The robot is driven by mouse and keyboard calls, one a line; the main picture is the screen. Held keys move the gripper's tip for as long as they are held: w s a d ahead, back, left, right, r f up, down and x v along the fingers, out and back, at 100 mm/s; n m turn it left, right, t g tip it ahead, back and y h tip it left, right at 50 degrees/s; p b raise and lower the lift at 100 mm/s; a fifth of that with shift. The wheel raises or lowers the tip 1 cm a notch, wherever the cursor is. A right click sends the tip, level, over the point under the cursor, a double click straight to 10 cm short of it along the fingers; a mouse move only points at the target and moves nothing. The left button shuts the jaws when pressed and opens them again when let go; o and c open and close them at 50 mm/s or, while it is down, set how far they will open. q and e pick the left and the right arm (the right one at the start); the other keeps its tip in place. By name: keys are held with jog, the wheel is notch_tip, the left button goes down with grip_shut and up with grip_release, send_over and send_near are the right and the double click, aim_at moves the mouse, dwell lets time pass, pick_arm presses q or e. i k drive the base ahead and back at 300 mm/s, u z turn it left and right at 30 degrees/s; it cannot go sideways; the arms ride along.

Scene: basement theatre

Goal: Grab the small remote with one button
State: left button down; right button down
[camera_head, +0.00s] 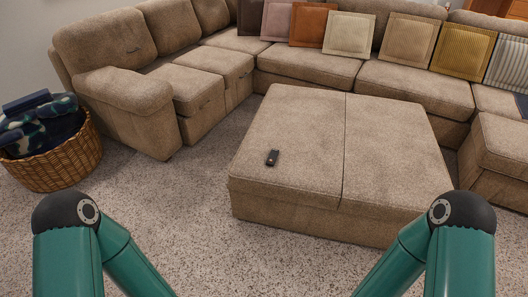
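A small black remote (272,157) lies flat on the left half of the brown ottoman (390,150), near its front left part. A tiny lighter spot shows on it, but I cannot make out its buttons. My two green arms come in at the lower left and lower right, in front of the ottoman. Both grippers are below the picture and out of view. Nothing covers the remote.
A brown sectional sofa (110,90) wraps behind the ottoman, with several cushions (350,33) along its back. A wicker basket (60,165) with blankets stands at the left. A dark object (522,104) lies on the sofa's right seat. Carpet (200,215) before the ottoman is clear.

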aim_at(273, 154)
jog(key=i, duration=0.6)
jog(key=u, duration=0.2)
jog(key=k, duration=0.8)
jog(key=z, duration=0.1)
jog(key=i, duration=2.15)
jog(key=z, duration=0.3)
